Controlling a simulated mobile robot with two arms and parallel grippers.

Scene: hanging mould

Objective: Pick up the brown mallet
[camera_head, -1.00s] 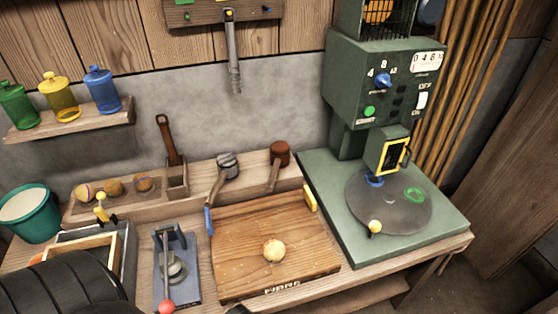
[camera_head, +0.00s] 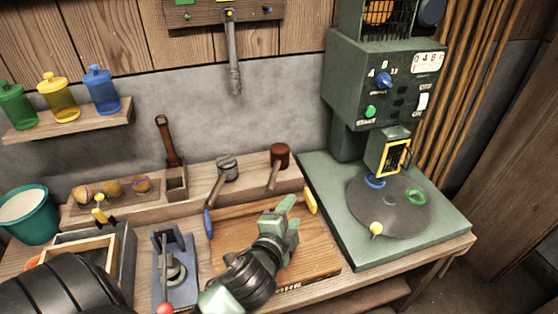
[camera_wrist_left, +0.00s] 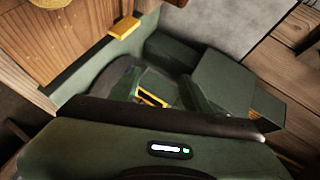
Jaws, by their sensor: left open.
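The brown mallet (camera_head: 279,155) rests on the wooden ledge at the back of the bench in the head view. Its reddish-brown head is up and its wooden handle slants down toward the cutting board. A second mallet with a grey head (camera_head: 228,167) leans on the same ledge to its left. My left gripper (camera_head: 286,215) is open and empty above the wooden board, in front of and below the brown mallet, apart from it. I cannot make out the mallet in the left wrist view. My right gripper is not in view.
The wooden board (camera_head: 235,232) lies under my left gripper. A green machine (camera_head: 372,95) with a round plate stands to the right. A blue lever device (camera_head: 172,270) stands to the left. Yellow and blue tabs flank the board. A grey tool hangs above.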

